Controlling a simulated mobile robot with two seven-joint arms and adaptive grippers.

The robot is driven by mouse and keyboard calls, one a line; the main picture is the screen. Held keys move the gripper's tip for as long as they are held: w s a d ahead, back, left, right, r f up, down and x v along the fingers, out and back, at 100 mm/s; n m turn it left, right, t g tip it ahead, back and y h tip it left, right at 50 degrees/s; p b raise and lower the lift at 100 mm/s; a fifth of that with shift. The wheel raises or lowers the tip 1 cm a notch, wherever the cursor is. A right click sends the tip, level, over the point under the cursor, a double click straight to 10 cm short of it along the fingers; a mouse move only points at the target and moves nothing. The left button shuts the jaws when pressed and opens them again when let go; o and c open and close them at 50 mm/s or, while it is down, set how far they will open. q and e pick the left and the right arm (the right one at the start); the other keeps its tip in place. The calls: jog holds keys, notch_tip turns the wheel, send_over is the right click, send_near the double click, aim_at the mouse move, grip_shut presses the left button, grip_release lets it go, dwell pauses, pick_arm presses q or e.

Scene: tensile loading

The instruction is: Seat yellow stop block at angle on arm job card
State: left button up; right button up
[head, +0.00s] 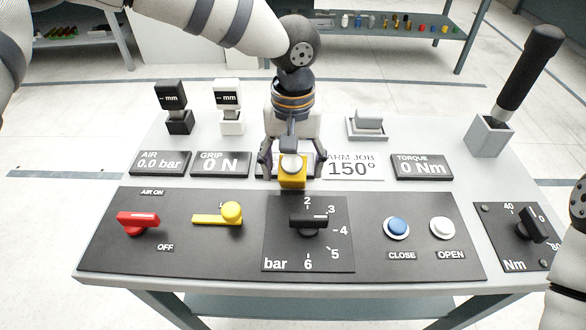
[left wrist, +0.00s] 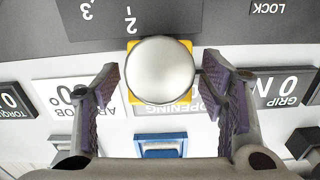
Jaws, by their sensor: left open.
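The yellow stop block (head: 293,182), with a round silver knob on top, stands at the back edge of the black panel, just behind the bar dial. It also shows in the left wrist view (left wrist: 184,48), mostly hidden under the knob. My left gripper (head: 291,168) is over it and open, one finger on each side of the knob. In the wrist view, gaps show between the fingers (left wrist: 160,92) and the knob. The arm job card (head: 351,168) reads 150° and lies just right of the gripper. My right gripper is out of view.
The bar dial (head: 309,220) stands close in front of the block. A yellow lever (head: 231,212), a red switch (head: 138,222) and blue and white buttons (head: 397,228) share the panel. Gauges stand at the back left. A grey holder (head: 490,136) with a black-handled tool stands at right.

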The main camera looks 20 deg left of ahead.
pick_arm(q)
jog(key=shift+r, duration=0.1)
grip_shut()
jog(key=shift+r, duration=0.1)
